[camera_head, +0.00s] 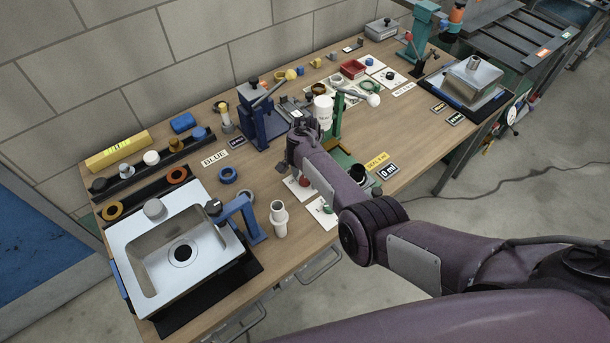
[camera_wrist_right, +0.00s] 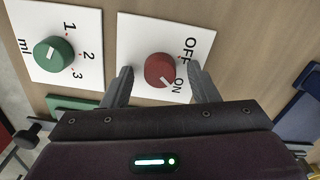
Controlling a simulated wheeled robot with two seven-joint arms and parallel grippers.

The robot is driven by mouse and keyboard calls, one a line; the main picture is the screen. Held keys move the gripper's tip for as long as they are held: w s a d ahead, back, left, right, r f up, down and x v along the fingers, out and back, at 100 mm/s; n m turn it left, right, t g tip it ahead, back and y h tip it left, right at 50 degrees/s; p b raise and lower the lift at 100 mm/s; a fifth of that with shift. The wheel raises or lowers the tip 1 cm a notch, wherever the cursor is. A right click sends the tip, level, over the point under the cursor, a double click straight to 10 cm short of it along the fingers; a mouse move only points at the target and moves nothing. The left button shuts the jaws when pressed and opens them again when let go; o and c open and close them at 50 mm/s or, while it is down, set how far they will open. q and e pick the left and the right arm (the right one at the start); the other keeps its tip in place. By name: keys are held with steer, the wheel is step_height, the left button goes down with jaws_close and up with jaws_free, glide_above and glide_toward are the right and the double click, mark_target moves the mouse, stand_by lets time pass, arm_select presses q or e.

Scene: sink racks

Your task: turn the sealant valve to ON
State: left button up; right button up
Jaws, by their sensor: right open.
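The red sealant valve knob (camera_wrist_right: 160,69) sits on a white plate (camera_wrist_right: 137,32) marked OFF and ON. Its white mark is on the lower right side, close to the ON label. My right gripper (camera_wrist_right: 160,72) is open, with one finger on each side of the red knob; contact cannot be told. In the head view the red knob (camera_head: 304,181) shows small beneath my right gripper (camera_head: 302,166), partly hidden. My left gripper is not in view.
A green dial (camera_wrist_right: 54,54) marked 1, 2, 3 ml is beside the red knob. A white fitting (camera_head: 279,219) stands near the front edge. A sink (camera_head: 150,262) is at left, and a blue press (camera_head: 262,127) stands behind my gripper.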

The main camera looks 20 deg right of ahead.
steer(key=shift+r+p, duration=0.35)
steer(key=shift+r, duration=3.55)
